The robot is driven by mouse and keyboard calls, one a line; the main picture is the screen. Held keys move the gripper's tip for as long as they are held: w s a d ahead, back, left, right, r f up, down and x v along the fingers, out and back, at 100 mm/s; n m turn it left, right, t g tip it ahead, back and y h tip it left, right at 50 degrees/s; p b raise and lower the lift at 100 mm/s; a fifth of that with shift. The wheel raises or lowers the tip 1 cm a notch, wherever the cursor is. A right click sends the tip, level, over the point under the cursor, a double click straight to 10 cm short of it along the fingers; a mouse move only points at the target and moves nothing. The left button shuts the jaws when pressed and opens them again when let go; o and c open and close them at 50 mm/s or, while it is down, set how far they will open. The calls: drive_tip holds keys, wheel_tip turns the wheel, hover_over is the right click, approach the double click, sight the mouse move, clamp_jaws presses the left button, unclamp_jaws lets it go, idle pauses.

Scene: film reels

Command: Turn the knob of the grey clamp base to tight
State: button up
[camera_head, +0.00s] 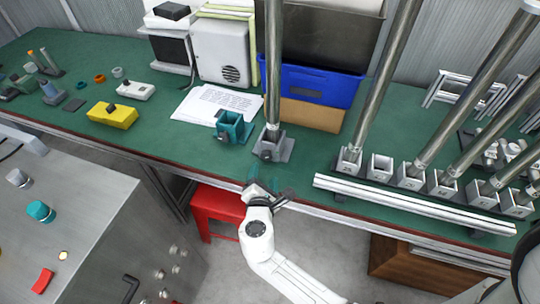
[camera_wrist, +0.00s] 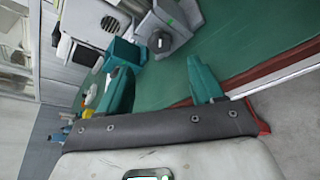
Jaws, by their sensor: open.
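The grey clamp base (camera_head: 284,152) stands near the front edge of the green bench, with a tall metal pole (camera_head: 273,70) upright in it. Its knob (camera_head: 265,155) is on the front side, small and hard to read. The grey clamp base also shows at the top of the wrist view (camera_wrist: 183,28), with the knob (camera_wrist: 160,42) facing me. I cannot tell the knob's setting. My gripper (camera_head: 268,182) is at the bench's front edge, short of the base. In the wrist view its two teal fingers (camera_wrist: 162,85) are apart, with nothing between them.
A teal clamp base (camera_head: 232,128) stands just left of the grey one, beside papers (camera_head: 217,104). A rail (camera_head: 410,203) and a row of clamp sockets with poles are at right. A blue bin (camera_head: 310,87) is behind. A red stool (camera_head: 214,208) stands below.

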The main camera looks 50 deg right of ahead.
sight(266, 158)
drive_tip(key=x, duration=0.9)
drive_tip(key=c, duration=1.1)
